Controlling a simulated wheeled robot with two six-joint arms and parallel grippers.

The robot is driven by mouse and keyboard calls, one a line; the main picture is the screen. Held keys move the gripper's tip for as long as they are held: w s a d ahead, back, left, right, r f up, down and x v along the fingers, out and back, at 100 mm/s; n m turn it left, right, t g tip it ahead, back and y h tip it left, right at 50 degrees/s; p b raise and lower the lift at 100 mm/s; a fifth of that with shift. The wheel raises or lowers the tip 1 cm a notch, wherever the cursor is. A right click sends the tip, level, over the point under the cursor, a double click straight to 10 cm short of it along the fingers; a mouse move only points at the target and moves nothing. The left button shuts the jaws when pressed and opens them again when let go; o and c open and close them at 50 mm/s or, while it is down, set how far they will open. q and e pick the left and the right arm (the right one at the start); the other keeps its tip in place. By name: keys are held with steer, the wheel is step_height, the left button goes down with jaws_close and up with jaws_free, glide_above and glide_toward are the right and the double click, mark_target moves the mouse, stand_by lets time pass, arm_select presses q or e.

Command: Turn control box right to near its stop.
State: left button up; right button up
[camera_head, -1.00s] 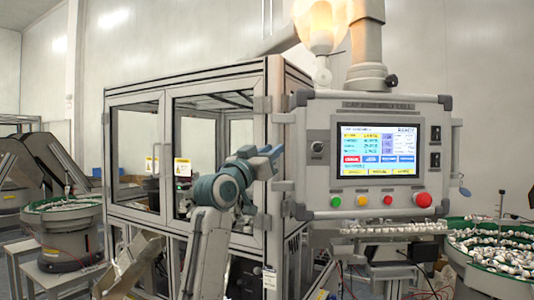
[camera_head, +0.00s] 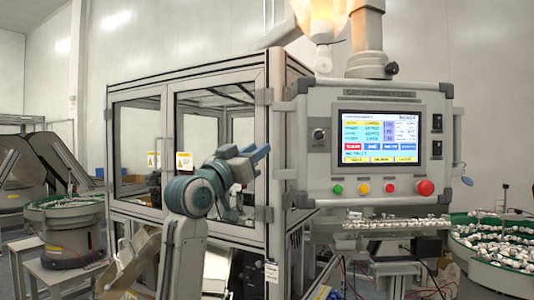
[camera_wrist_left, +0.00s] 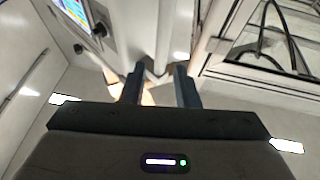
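The control box (camera_head: 318,165) hangs from a thick post at the right of the head view. It has a lit screen (camera_head: 380,138), green, yellow and red buttons below it, and a grey handle (camera_head: 457,138) at its right side. Its front faces me, slightly angled. My left gripper (camera_head: 262,153) is left of the box, in front of the cabinet corner, apart from the box in the picture. In the left wrist view its two fingers (camera_wrist_left: 159,85) are spread with nothing held between them; the box's screen (camera_wrist_left: 72,10) shows at the upper left. My right gripper is not seen.
A glazed machine cabinet (camera_head: 222,78) stands behind my left arm. A rail of small parts (camera_head: 395,225) runs below the box. A green-rimmed bowl feeder (camera_head: 485,257) stands at the right, another feeder (camera_head: 68,235) at the left. A lamp glows above.

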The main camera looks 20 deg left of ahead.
arm_select(q)
steer(key=shift+b+v, duration=0.4)
steer(key=shift+v, duration=1.3)
